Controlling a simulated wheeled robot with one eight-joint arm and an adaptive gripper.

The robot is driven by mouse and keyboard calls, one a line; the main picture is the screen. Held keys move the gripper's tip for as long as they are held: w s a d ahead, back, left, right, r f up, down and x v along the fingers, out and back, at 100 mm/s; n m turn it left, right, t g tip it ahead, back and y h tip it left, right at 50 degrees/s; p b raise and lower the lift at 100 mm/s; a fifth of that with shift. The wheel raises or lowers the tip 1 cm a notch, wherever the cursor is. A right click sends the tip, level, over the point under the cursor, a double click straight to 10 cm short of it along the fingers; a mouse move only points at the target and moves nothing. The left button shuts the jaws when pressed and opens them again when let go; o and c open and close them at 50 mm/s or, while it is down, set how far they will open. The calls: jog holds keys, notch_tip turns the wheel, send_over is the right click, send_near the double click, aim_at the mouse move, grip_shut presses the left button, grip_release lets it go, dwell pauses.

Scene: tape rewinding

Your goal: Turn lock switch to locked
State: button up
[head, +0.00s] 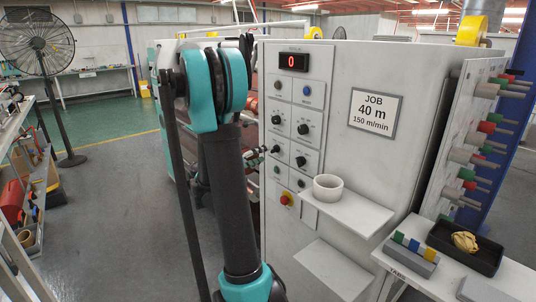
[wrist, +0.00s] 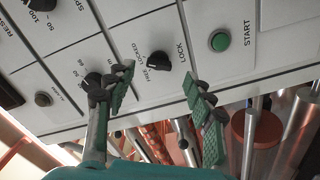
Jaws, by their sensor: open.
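My gripper (wrist: 159,72) is open, with one green-padded finger on each side of the switch in the picture. The fingers look apart from the knob, and nothing is between them. In the head view my gripper (head: 262,151) is at the panel's left edge, and my arm partly hides that area.
A green START button (wrist: 219,41) is right of the switch in the wrist view; another black knob (wrist: 93,80) is close behind the left finger. Metal rollers (wrist: 295,125) lie below the panel edge. A shelf with a white ring (head: 328,188) juts out lower right.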

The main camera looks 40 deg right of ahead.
jog(key=a, duration=0.7)
jog(key=shift+s+a, duration=0.3)
jog(key=shift+s, duration=0.05)
jog(key=s+a+f+n+t+y, duration=0.1)
jog(key=s+a+f+n+y, duration=0.1)
jog(key=s+a+f+y, duration=0.3)
jog(key=s+a+f+n+t+y, duration=0.1)
jog(key=s+a+f+y, duration=0.35)
jog(key=f, duration=0.35)
jog(key=s+a+f+n+y, duration=0.1)
jog(key=s+a+f+y, duration=0.2)
jog(key=a, duration=0.4)
jog(key=s+a+f+n+t+y, duration=0.1)
jog(key=s+a+y, duration=0.3)
jog(key=a, duration=0.4)
jog(key=shift+s+a+f+y, duration=0.25)
jog(key=shift+s+f+y, duration=0.1)
jog(key=shift+f+y, duration=0.5)
jog(key=shift+d, duration=0.15)
